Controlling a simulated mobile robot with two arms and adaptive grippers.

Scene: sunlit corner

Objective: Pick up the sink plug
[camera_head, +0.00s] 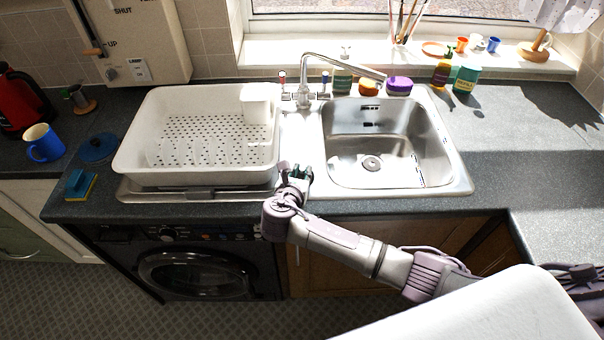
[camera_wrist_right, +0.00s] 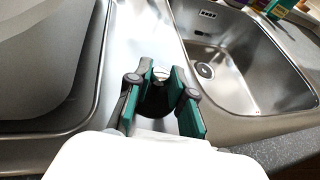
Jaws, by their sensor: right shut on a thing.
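My right gripper (camera_head: 296,170) is at the front of the steel strip between the drying rack and the sink bowl. In the right wrist view, its teal-padded fingers (camera_wrist_right: 157,88) are shut on the sink plug (camera_wrist_right: 160,75), a small dark piece with a silvery top. The plug is mostly hidden by the fingers, and I cannot tell whether it still touches the steel. In the head view I cannot make the plug out. The sink bowl (camera_head: 345,145) is empty, with its round drain (camera_head: 371,163) showing. My left gripper is not in view.
A white drying rack (camera_head: 140,150) stands left of my gripper. The tap (camera_head: 340,67) reaches over the bowl from behind. Several small jars and bottles, such as a teal one (camera_head: 466,78), stand behind the sink. The right worktop (camera_head: 530,150) is clear.

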